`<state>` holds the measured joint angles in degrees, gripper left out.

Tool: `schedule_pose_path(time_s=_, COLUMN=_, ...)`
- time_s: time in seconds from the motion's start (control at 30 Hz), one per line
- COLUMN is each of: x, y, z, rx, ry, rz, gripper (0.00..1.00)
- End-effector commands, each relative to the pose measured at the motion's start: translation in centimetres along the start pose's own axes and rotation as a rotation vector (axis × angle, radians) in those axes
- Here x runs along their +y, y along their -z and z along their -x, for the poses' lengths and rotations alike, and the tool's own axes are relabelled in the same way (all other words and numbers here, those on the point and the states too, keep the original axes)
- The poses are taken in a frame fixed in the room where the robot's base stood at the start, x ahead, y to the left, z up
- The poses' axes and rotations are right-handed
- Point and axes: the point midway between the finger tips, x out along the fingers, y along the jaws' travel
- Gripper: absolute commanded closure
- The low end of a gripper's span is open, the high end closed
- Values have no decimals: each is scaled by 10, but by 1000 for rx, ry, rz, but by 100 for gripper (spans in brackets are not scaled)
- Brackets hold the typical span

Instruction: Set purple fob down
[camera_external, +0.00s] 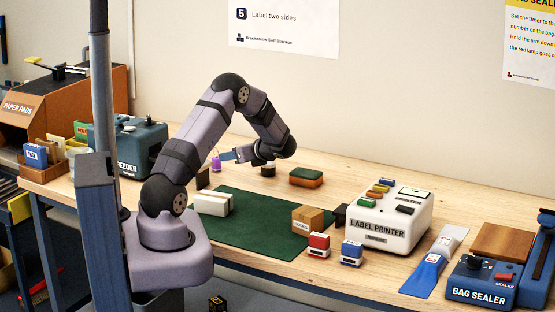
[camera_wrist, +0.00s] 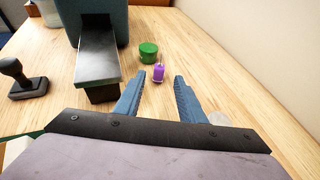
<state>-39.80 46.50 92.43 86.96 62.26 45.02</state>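The purple fob (camera_wrist: 158,73) stands on the wooden table in the wrist view, a small purple body with a thin pale tip. It also shows in the external view (camera_external: 216,162), just left of the fingertips. My gripper (camera_wrist: 160,77) is open, its two blue fingers spread with the fob at the opening between their tips. Bare table shows between the fob and each finger, so neither finger touches it. In the external view my gripper (camera_external: 228,155) is low over the table behind the green mat (camera_external: 255,205).
A green round piece (camera_wrist: 148,53) stands just beyond the fob. The feeder's metal chute (camera_wrist: 97,55) and a black hand stamp (camera_wrist: 25,80) are to the left. Table right of the fob is clear. The label printer (camera_external: 390,220) stands farther right.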

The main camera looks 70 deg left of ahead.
Motion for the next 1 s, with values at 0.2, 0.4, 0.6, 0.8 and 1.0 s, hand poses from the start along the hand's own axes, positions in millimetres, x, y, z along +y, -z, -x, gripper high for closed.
schedule_pose_path(time_s=0.2, x=0, y=1, z=26, rx=1, ry=1, rz=1, gripper=64)
schedule_pose_path(time_s=0.4, x=0, y=0, z=34, rx=1, ry=0, rz=0, gripper=64)
schedule_pose_path(time_s=0.6, x=0, y=0, z=34, rx=1, ry=-1, rz=0, gripper=64)
schedule_pose_path(time_s=0.8, x=0, y=0, z=34, rx=1, ry=-1, rz=0, gripper=64)
schedule_pose_path(time_s=1.0, x=6, y=12, z=56, rx=66, ry=-1, rz=62, gripper=64)
